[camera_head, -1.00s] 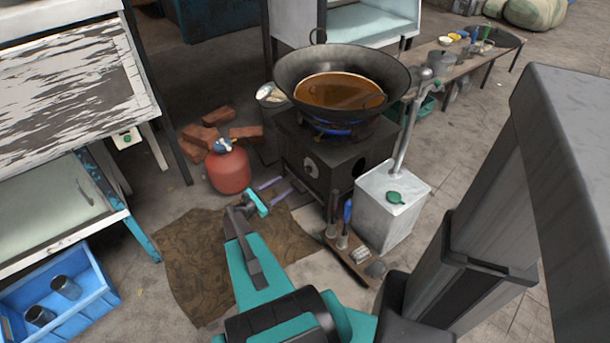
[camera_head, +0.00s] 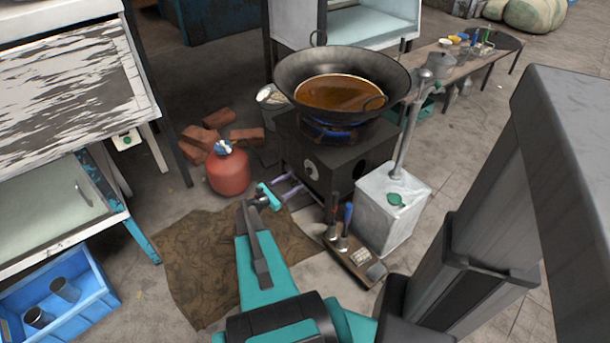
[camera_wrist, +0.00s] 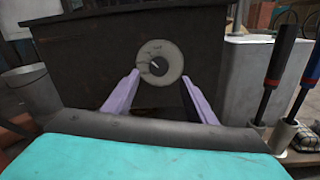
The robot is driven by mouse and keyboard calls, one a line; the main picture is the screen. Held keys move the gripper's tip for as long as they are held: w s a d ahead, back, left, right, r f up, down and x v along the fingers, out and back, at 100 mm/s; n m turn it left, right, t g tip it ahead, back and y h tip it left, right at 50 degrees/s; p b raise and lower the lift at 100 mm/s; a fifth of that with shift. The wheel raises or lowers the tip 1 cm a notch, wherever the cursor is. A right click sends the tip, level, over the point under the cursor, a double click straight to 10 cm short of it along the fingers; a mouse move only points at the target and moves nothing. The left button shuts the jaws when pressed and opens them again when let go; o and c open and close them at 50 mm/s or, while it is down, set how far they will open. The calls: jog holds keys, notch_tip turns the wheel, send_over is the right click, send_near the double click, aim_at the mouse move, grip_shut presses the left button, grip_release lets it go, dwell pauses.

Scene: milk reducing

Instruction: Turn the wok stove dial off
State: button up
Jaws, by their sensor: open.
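The wok stove (camera_head: 325,155) is a dark box with a lit blue flame (camera_head: 332,132) under the wok (camera_head: 342,75). Its dial (camera_head: 311,169) is a pale round disc with a dark centre on the front face. In the wrist view the dial (camera_wrist: 160,63) sits a little above and between the fingertips of my gripper (camera_wrist: 159,80). The two purple fingers are spread open and empty, with the dial in front of them. In the head view my gripper (camera_head: 287,186) is low in front of the stove, to the left of the dial.
A red gas cylinder (camera_head: 229,171) stands left of the stove, by some bricks (camera_head: 219,119). A white metal box (camera_head: 390,210) with a tap pipe stands to the right. Utensils in a low wooden holder (camera_head: 357,262) stand front right of the stove. A brown mat (camera_head: 195,255) covers the floor.

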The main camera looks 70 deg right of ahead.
aim_at(307, 173)
jog(key=x, duration=0.7)
jog(key=shift+d, duration=0.15)
jog(key=c, duration=0.9)
jog(key=shift+d, duration=0.25)
jog(key=shift+c, duration=0.7)
jog(key=shift+s+a, duration=0.1)
jog(key=shift+a, duration=0.05)
jog(key=shift+a+f+b, duration=0.1)
jog(key=shift+b, duration=0.3)
